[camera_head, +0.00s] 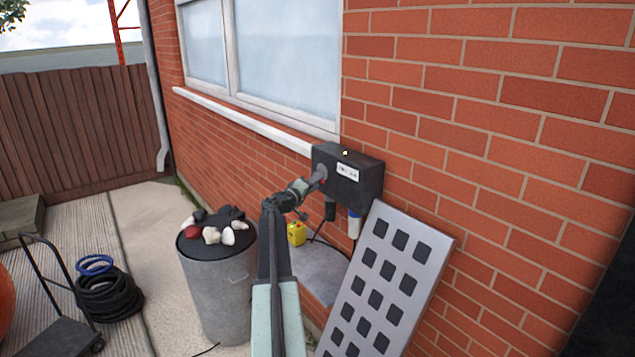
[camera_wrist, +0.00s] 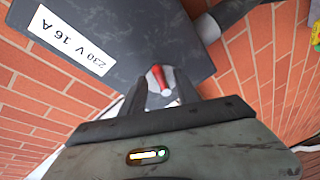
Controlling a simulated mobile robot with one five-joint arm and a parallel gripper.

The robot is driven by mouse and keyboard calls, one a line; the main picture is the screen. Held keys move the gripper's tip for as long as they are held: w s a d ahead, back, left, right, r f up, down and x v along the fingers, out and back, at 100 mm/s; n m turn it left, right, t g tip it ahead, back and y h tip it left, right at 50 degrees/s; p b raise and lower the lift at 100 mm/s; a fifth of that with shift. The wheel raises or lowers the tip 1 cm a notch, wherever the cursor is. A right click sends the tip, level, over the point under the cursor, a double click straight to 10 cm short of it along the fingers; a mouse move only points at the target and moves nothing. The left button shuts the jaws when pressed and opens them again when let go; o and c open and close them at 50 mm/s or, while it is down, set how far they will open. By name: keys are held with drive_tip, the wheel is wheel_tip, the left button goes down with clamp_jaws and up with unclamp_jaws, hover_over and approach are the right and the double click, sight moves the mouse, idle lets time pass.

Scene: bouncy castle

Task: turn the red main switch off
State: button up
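The red main switch (camera_wrist: 158,76) sits on the front face of a dark grey box (camera_wrist: 115,40), with a pale round base around it. My gripper (camera_wrist: 161,84) is open, with one finger on each side of the switch and a gap between them. I cannot tell whether either finger touches it. In the head view the box (camera_head: 365,184) is mounted on the brick wall and my gripper (camera_head: 317,177) reaches its left front face. The switch is hidden there behind my gripper. A white label (camera_wrist: 68,40) reading 230 V 16 A is beside the switch.
A grey panel with dark squares (camera_head: 428,249) leans on the wall below the box. Plugs and cables hang under it (camera_head: 354,225). A metal bin (camera_head: 222,290) topped with stones stands left of my arm. A yellow canister (camera_head: 296,233) is behind.

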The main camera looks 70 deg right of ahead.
drive_tip(key=shift+x, duration=0.9)
clamp_jaws()
drive_tip(key=shift+w+d+f+m+g+h+b, duration=0.4)
drive_tip(key=shift+m+g+b, duration=0.45)
drive_tip(key=shift+m+b, duration=1.3)
drive_tip(key=shift+w+d+f+m+g+h+b, duration=0.2)
drive_tip(key=shift+w+f+m+g+b, duration=0.55)
drive_tip(key=shift+m, duration=2.45)
drive_tip(key=shift+w+d+f+m+g+h+b, duration=0.25)
drive_tip(key=shift+m+g+b, duration=0.65)
drive_tip(key=shift+m+b, duration=1.35)
drive_tip(key=shift+w+r+m+p, duration=0.1)
drive_tip(key=shift+m+p, duration=0.3)
drive_tip(key=shift+m, duration=0.1)
unclamp_jaws()
